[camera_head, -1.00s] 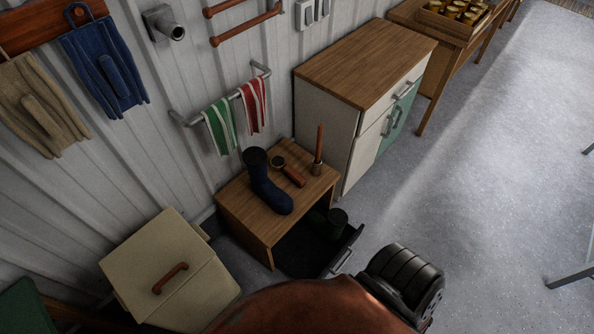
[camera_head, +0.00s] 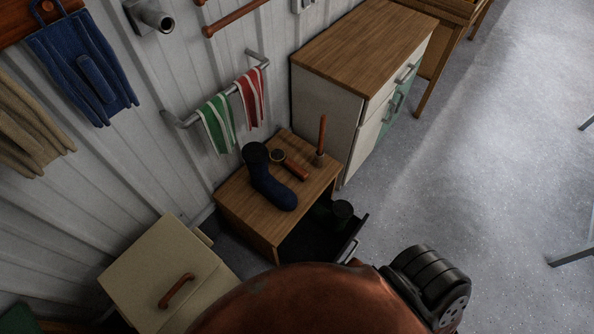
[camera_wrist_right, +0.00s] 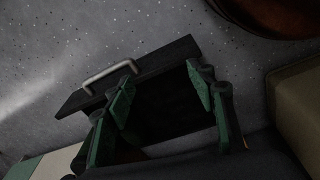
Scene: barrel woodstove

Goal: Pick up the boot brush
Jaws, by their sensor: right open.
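A brown brush-like thing (camera_head: 294,170) lies on the wooden top of a small cabinet (camera_head: 240,207) in the head view; I take it to be the boot brush. A small round tin-like thing (camera_head: 277,156) is at its far left end; I cannot tell whether they touch. A dark blue boot (camera_head: 270,187) is just left of it. My right gripper (camera_wrist_right: 162,75) is open in the wrist view, its green fingers apart with the dark open drawer (camera_wrist_right: 170,105) seen between them. My left gripper is not in view.
A wooden-handled tool (camera_head: 322,137) stands upright on the cabinet top's right side. A dark cylinder (camera_head: 343,211) is at the open drawer. Striped towels (camera_head: 217,123) hang above. A beige box (camera_head: 155,262) stands left, a taller cabinet (camera_head: 365,50) behind.

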